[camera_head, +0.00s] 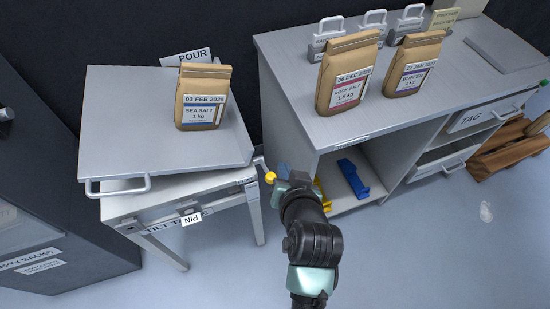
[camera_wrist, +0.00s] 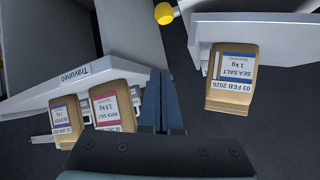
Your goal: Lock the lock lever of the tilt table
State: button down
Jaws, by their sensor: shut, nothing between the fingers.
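The tilt table (camera_head: 165,190) stands at the left, with its grey top plate (camera_head: 110,130) resting at a slight angle above the white frame. Its lock lever (camera_head: 262,165) sticks out at the right side and ends in a yellow ball knob (camera_head: 270,177). The knob also shows at the top of the wrist view (camera_wrist: 163,13), beyond my fingertips. My gripper (camera_head: 294,186) is just right of the knob; its fingers are hidden in the head view. In the wrist view its fingers (camera_wrist: 161,75) are shut and empty, apart from the knob.
A sea salt bag (camera_head: 202,98) stands on the top plate. A PIN tag (camera_head: 191,219) and a front handle (camera_head: 118,188) are on the table. The workbench (camera_head: 300,75) at right carries rock salt (camera_head: 345,75) and buffer bags (camera_head: 413,65). A dark cabinet (camera_head: 50,170) stands left.

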aim_at(276, 176)
jog(key=shift+f, duration=0.1)
dwell(0.3)
jog(key=b+x, duration=0.2)
jog(key=x, duration=0.8)
jog(key=shift+s+a+f+p, duration=0.15)
jog(key=shift+s+a+f, duration=0.1)
jog(key=shift+s+f, duration=0.45)
jog(key=shift+s+a+f+p, duration=0.15)
jog(key=shift+s+a+f, duration=0.2)
jog(key=shift+s, duration=0.6)
jog(key=shift+d+f, duration=0.1)
jog(key=shift+f+b, duration=0.3)
jog(key=shift+b, duration=0.55)
jog(key=shift+s+r+b, duration=0.1)
jog(key=shift+s+b, duration=0.15)
jog(key=shift+b, duration=0.05)
jog(key=shift+d, duration=0.1)
